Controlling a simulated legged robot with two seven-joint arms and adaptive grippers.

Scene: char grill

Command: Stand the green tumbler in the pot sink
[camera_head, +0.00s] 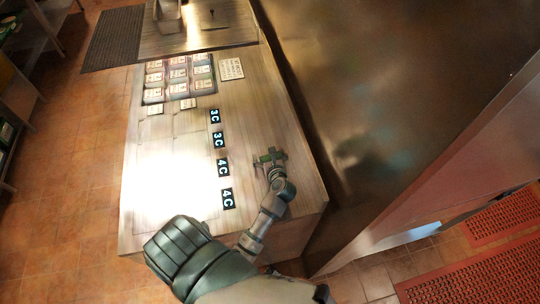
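My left gripper (271,162) is over the right edge of the light wooden counter (185,130), at the end of my grey arm. A small dark green piece (268,157) shows at its fingertips. It may be the green tumbler, but it is too small to tell whether the fingers are closed on it. No other green tumbler can be made out. I cannot clearly identify the pot sink. My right gripper is not in view.
A large dark metal surface (390,80) lies to the right. Red mats (495,225) lie on the tiled floor.

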